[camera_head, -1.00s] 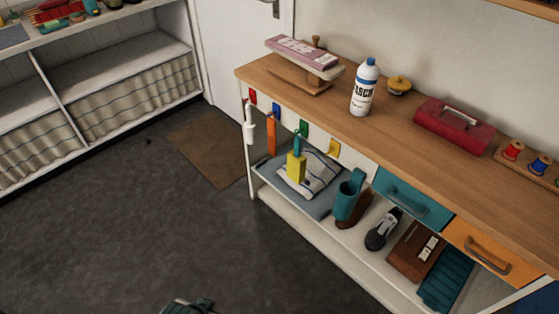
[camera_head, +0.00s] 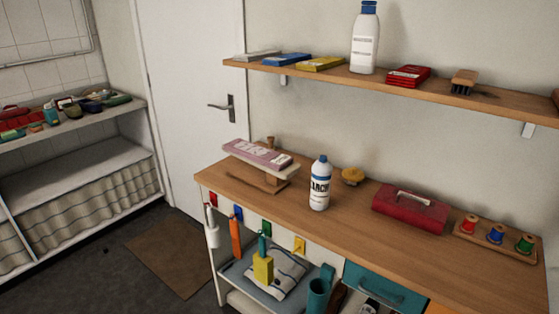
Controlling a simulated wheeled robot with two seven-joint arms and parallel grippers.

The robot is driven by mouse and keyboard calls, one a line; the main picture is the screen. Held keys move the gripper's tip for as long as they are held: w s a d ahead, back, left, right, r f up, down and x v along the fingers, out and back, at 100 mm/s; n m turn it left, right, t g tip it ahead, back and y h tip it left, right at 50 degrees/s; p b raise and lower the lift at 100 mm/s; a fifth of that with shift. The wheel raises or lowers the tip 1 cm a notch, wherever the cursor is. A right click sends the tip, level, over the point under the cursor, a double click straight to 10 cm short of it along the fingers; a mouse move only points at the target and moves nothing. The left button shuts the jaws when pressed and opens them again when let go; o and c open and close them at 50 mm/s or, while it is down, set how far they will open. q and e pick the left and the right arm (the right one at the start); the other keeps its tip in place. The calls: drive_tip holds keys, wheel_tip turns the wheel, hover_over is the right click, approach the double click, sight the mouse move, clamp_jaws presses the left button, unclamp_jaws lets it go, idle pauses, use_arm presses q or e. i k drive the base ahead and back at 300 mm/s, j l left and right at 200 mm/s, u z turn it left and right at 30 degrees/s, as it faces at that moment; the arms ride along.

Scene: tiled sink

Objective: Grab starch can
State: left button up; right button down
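The starch can (camera_head: 320,185) is a white bottle-shaped can with a blue cap and dark lettering. It stands upright on the wooden counter (camera_head: 350,228), left of the middle of the countertop. Its label is partly readable. Neither of my grippers shows in the head view, so nothing of mine touches the can.
A small ironing board (camera_head: 260,162) stands left of the can. A red box (camera_head: 410,208) and a spool rack (camera_head: 495,236) stand farther right. A shelf (camera_head: 400,84) above holds a white bottle (camera_head: 365,40).

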sight(321, 174)
drive_tip(key=i+j, duration=0.15)
drive_tip(key=j, duration=0.2)
drive_tip(key=i+j, duration=0.2)
drive_tip(key=j, duration=0.15)
drive_tip(key=i+j, duration=0.15)
drive_tip(key=j, duration=0.2)
drive_tip(key=z, duration=1.65)
